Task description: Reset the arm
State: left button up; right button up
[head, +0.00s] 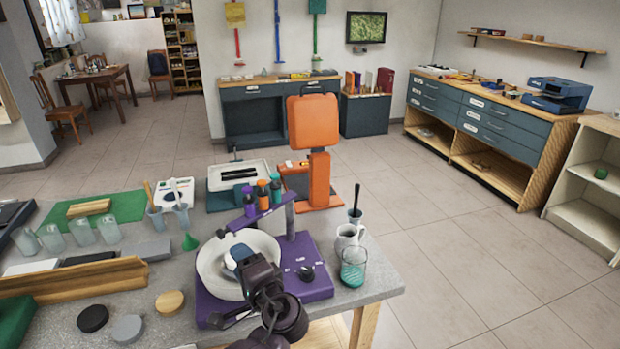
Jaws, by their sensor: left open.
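My left gripper (243,290) is dark and open, at the bottom middle of the head view. It is over the front of the purple stand (312,288) and in front of the white bowl (213,268) on that stand. A blue-grey piece (236,256) shows in the bowl, partly behind the gripper. I cannot tell whether the gripper touches the bowl or the stand. Nothing clear shows between its fingers. My right gripper is not in view.
A white jug (346,238) and a teal-filled glass (354,268) stand close on the right, near the edge of the grey worktop (380,284). Round discs (127,329) and a wooden rail (75,279) lie to the left. Open tiled floor (480,270) lies to the right.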

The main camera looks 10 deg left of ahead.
pick_arm(q)
jog(key=d+f+n+t+h, duration=0.25)
jog(key=d+f+h, duration=0.3)
jog(key=h, duration=0.65)
jog(key=s+a+f+n, duration=0.1)
jog(key=s+a+f, duration=0.2)
jog(key=s, duration=0.4)
jog(key=s+a+f+n+g+h, duration=0.1)
jog(key=s+a+f+n, duration=0.1)
jog(key=s+f, duration=0.4)
jog(key=s+a+f+n+g, duration=0.1)
jog(key=s+a+f, duration=0.3)
jog(key=s, duration=0.4)
jog(key=shift+s+f+n, duration=0.35)
jog(key=shift+s+f, duration=0.05)
jog(key=shift+f, duration=0.05)
jog(key=shift+g, duration=0.25)
